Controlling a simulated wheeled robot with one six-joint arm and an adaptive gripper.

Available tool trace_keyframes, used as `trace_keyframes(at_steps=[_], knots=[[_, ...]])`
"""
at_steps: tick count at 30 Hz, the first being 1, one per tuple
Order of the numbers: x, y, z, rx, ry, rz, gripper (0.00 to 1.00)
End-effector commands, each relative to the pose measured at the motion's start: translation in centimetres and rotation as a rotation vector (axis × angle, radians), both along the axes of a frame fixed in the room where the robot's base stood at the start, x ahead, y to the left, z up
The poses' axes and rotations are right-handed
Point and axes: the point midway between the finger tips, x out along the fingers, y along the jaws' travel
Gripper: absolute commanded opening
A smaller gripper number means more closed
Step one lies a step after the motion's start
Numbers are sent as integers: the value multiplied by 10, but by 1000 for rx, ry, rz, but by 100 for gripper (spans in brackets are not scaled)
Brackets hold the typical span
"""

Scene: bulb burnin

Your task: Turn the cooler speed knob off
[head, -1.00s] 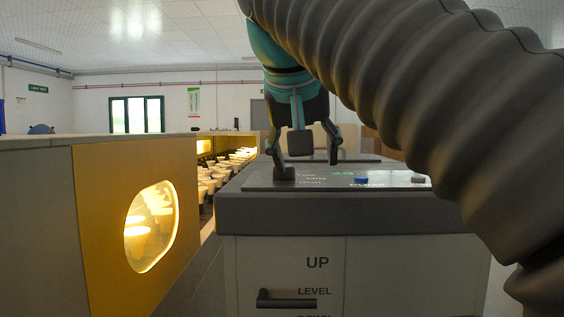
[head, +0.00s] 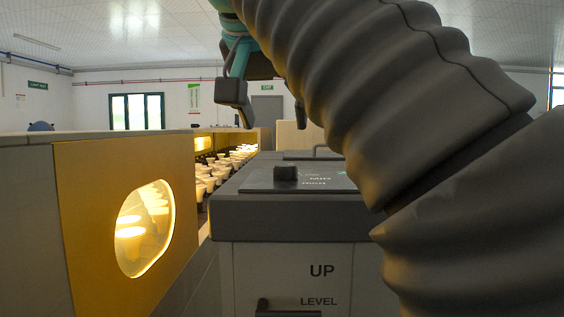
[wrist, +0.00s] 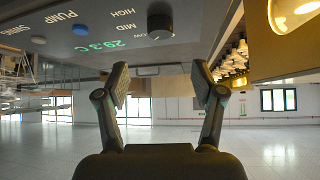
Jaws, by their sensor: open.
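The cooler speed knob (head: 285,173) is a small dark knob on the dark panel on top of the grey console. LOW, MID and HIGH labels lie to its right in the head view; its pointer direction cannot be made out. In the wrist view, which is upside down, the knob (wrist: 160,25) shows at the top, beside MID and HIGH. My gripper (head: 268,108) is open and empty, raised above and apart from the knob. In the wrist view its fingers (wrist: 161,82) are spread wide with nothing between them.
The grey console (head: 290,215) carries an UP/LEVEL lever (head: 285,308) on its front. A blue PUMP button (wrist: 82,30) and green 29.3 C readout (wrist: 100,46) share the panel. A yellow-lit housing (head: 100,200) with several bulbs stands left. My arm hides the console's right side.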

Motion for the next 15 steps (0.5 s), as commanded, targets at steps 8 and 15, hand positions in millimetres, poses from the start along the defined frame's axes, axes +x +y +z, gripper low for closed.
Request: trace_keyframes(at_steps=[8,15], knots=[[27,-6,-28,-2,1,-1,68],[54,-12,-57,-1,1,0,68]])
